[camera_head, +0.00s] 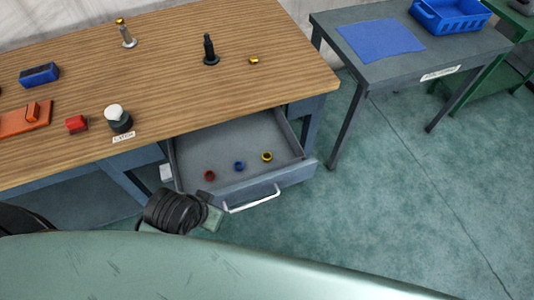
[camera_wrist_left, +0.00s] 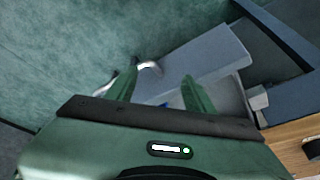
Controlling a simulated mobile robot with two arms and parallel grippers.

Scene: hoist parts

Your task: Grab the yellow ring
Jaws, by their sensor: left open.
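The yellow ring (camera_head: 267,157) lies in the open drawer (camera_head: 225,140), toward its right front corner. A blue ring (camera_head: 239,166) and a red ring (camera_head: 209,176) lie to its left in the same drawer. My left gripper (camera_head: 212,215) is low in front of the drawer, by the left end of its pale handle (camera_head: 252,203), apart from the yellow ring. In the left wrist view my left gripper (camera_wrist_left: 160,73) is open, with the handle (camera_wrist_left: 150,68) showing between and beyond its fingers; contact cannot be told. The yellow ring cannot be made out there. My right gripper is not in view.
The wooden worktop (camera_head: 180,65) above the drawer holds a black post (camera_head: 210,50), a small gold piece (camera_head: 253,60), a grey post (camera_head: 126,36) and a black-and-white knob (camera_head: 118,119). A grey table (camera_head: 460,50) stands at the right. The floor between is clear.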

